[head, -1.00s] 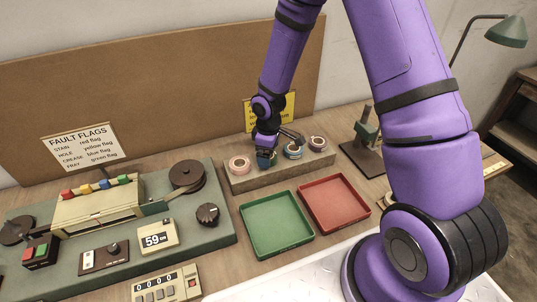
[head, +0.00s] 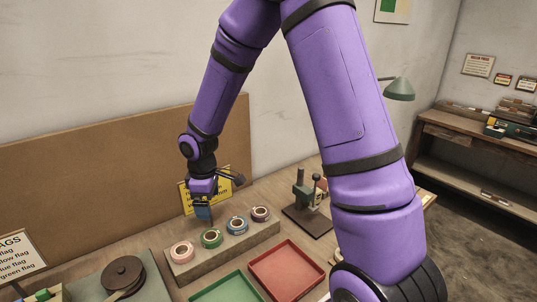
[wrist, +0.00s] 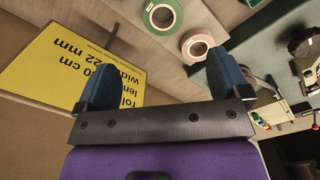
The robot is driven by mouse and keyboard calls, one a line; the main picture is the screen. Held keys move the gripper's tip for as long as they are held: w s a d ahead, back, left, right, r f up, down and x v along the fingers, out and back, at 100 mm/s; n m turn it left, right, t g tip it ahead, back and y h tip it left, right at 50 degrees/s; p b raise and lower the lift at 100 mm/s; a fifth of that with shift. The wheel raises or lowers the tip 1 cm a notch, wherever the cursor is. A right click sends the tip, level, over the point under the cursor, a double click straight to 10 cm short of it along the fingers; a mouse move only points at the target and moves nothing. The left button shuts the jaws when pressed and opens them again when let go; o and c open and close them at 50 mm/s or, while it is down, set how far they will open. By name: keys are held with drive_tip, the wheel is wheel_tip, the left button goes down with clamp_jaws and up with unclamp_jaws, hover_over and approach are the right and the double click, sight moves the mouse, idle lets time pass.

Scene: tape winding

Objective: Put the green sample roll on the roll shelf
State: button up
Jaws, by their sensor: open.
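The green sample roll (head: 206,244) sits on the roll shelf (head: 228,255), a low wooden block, between a pink roll (head: 181,259) and a blue roll (head: 237,231). My gripper (head: 203,214) is above and slightly behind the green roll, apart from it. In the wrist view its two blue fingers (wrist: 160,72) are spread with nothing between them. The green roll (wrist: 164,30) shows at the top of that view, beyond the fingers, with the pink roll to its right.
A mauve roll (head: 260,219) stands at the shelf's right end. A green tray (head: 228,290) and a red tray (head: 288,270) lie in front. A yellow sign (head: 226,181) is close behind my gripper.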

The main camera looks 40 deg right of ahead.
drive_tip(key=s+d+r+m+t+h, duration=0.1)
drive_tip(key=s+d+r+m, duration=0.15)
drive_tip(key=s+r, duration=0.55)
drive_tip(key=s+d+r+m+t, duration=0.2)
drive_tip(key=s+r+m, duration=0.1)
drive_tip(key=r, duration=0.9)
drive_tip(key=s+d+r+m+t, duration=0.1)
drive_tip(key=s+r+m, duration=0.1)
drive_tip(key=s, duration=0.6)
drive_tip(key=s+r+m+t+y, duration=0.1)
drive_tip(key=s+r+m, duration=0.1)
drive_tip(key=s+r, duration=0.3)
drive_tip(key=s, duration=0.2)
drive_tip(key=shift+s+d+m, duration=0.35)
drive_tip(key=shift+d, duration=0.05)
drive_tip(key=shift+d+r, duration=0.1)
